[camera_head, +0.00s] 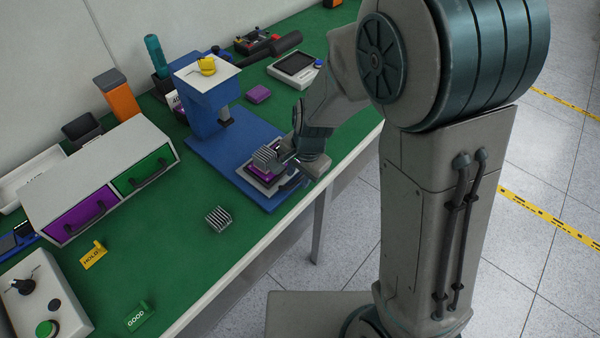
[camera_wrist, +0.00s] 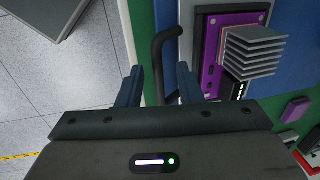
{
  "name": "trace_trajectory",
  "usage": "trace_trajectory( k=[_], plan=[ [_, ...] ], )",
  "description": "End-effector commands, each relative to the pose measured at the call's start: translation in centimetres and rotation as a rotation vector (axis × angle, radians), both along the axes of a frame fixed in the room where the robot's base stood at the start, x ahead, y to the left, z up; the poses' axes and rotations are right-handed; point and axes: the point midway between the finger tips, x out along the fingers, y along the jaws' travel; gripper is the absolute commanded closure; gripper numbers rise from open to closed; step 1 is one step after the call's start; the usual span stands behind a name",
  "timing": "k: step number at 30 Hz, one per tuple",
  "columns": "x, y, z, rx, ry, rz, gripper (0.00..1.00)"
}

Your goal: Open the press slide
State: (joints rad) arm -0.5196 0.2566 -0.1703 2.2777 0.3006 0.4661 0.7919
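The blue press (camera_head: 208,100) stands at the back of the green bench, on a blue base plate (camera_head: 222,148). Its slide (camera_head: 251,180) is at the front of the base and carries a purple board (camera_wrist: 212,50) with a grey finned heatsink (camera_wrist: 255,50). A black bar handle (camera_wrist: 158,48) is on the slide's front side, near the bench edge. My gripper (camera_wrist: 160,72) is open, with one finger on each side of the handle bar as seen in the wrist view. I cannot tell whether either finger touches it. In the head view my gripper (camera_head: 291,155) is beside the slide and partly hides it.
A loose heatsink (camera_head: 218,218) lies on the bench in front of the press. A purple block (camera_head: 258,94) lies right of the press. A drawer unit (camera_head: 100,175) with purple and green drawers stands at left. The floor beyond the bench edge is clear.

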Motion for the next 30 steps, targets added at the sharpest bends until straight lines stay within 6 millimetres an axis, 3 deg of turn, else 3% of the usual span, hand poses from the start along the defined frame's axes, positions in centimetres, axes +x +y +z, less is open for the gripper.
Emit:
trace_trajectory(
  k=[8, 21, 30],
  plan=[
    [-0.1, -0.2, 1.1, 0.001, -0.001, 0.0, 0.67],
    [-1.1, -1.5, 10.0, 0.003, -0.004, -0.002, 0.67],
    [-1.6, -2.0, 13.3, 0.0, -0.001, -0.002, 0.67]
  ],
)
